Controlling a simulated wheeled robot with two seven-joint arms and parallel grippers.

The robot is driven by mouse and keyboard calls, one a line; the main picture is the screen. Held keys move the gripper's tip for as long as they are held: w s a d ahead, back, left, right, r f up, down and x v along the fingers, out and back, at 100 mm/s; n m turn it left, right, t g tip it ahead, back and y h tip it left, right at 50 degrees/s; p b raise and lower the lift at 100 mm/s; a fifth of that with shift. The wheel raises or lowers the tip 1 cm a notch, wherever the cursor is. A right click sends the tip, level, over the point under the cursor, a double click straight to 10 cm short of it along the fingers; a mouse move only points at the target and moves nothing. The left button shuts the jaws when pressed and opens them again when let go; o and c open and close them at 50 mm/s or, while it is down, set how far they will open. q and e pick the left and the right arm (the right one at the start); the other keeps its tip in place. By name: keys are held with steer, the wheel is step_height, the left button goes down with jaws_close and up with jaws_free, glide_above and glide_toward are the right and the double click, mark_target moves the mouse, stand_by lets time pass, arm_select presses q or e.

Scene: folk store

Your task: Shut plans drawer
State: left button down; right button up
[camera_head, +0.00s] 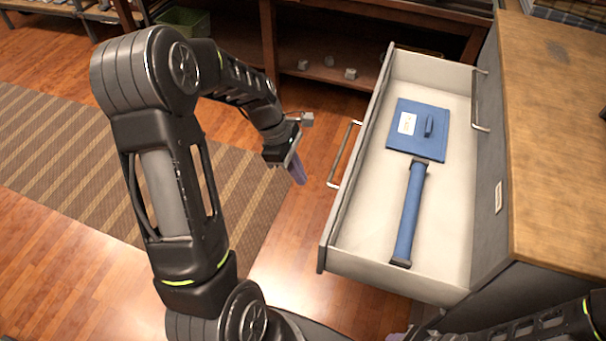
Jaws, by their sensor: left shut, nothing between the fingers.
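The plans drawer (350,258) is pulled out from a grey cabinet with a wooden top (555,130). Its front panel faces left and carries a metal bar handle (343,155). Inside lie a blue flat case (404,145) with a white label and a blue tube (410,215) with dark ends. My left gripper (299,172) is shut and empty. It is just left of the drawer front, near the handle, with a gap of floor showing between them. My right gripper is not clearly seen; part of my right arm shows at the bottom right.
Wooden shelving (325,75) with small grey blocks stands behind the drawer. A green bin (185,20) sits at the back left. A striped rug (110,165) covers the wooden floor at left. Floor left of the drawer front is clear apart from my left arm.

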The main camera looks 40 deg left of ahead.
arm_select(q)
steer(key=w+d+f, duration=0.1)
steer(key=d+f, duration=0.5)
steer(key=f, duration=0.1)
steer(key=shift+w+d+f+p, duration=0.15)
steer(key=shift+w+d+p, duration=0.15)
steer(key=shift+w+d, duration=0.05)
arm_select(e)
steer(key=shift+r, duration=0.25)
